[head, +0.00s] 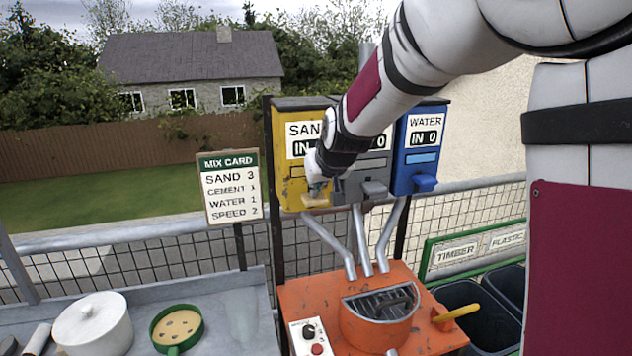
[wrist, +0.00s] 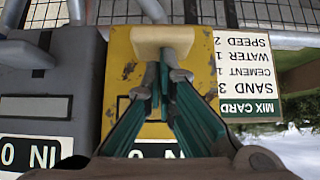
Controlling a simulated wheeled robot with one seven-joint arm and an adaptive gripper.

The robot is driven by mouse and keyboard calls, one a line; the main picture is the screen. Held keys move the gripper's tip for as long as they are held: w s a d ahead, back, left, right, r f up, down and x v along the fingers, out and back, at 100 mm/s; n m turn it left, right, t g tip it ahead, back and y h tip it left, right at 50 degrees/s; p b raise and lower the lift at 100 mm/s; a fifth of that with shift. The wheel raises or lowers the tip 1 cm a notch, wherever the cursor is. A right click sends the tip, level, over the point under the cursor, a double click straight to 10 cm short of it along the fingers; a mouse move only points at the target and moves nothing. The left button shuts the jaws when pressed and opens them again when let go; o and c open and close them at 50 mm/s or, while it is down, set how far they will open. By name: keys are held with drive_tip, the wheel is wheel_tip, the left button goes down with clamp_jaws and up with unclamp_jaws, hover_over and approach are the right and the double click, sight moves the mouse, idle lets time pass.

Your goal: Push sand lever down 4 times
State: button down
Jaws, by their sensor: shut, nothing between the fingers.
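The yellow sand dispenser (head: 287,182) stands at the left of the row, with a "SAND" label and an "IN" counter whose number is hidden by my arm in the head view. Its pale sand lever (head: 316,201) sticks out at the bottom front. In the wrist view, upside down, the lever (wrist: 162,38) is a cream block at the end of the yellow body (wrist: 118,80). My gripper (head: 318,187) is shut and empty, its fingertips (wrist: 165,74) right at the lever. I cannot tell whether they touch it.
A grey dispenser (head: 374,165) and a blue water dispenser (head: 420,150) reading "IN 0" stand to the right. The mix card (head: 231,187) reads sand 3, cement 1, water 1, speed 2. The orange mixer (head: 330,290) sits below. A white pot (head: 92,325) stands at the left.

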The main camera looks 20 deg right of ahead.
wheel_tip(320, 180, down, 3)
drive_tip(key=shift+r+b, duration=0.2)
drive_tip(key=shift+b, duration=0.25)
drive_tip(key=shift+r+p, duration=0.35)
drive_tip(key=shift+r, duration=0.2)
drive_tip(key=r, duration=0.1)
drive_tip(key=r+p, duration=0.1)
drive_tip(key=r, duration=0.2)
drive_tip(key=shift+s+r, duration=0.15)
drive_tip(key=shift+s, duration=0.25)
drive_tip(key=v, duration=0.8)
drive_tip(key=shift+s+r, duration=0.15)
drive_tip(key=shift+s, duration=0.1)
drive_tip(key=shift+s, duration=0.1)
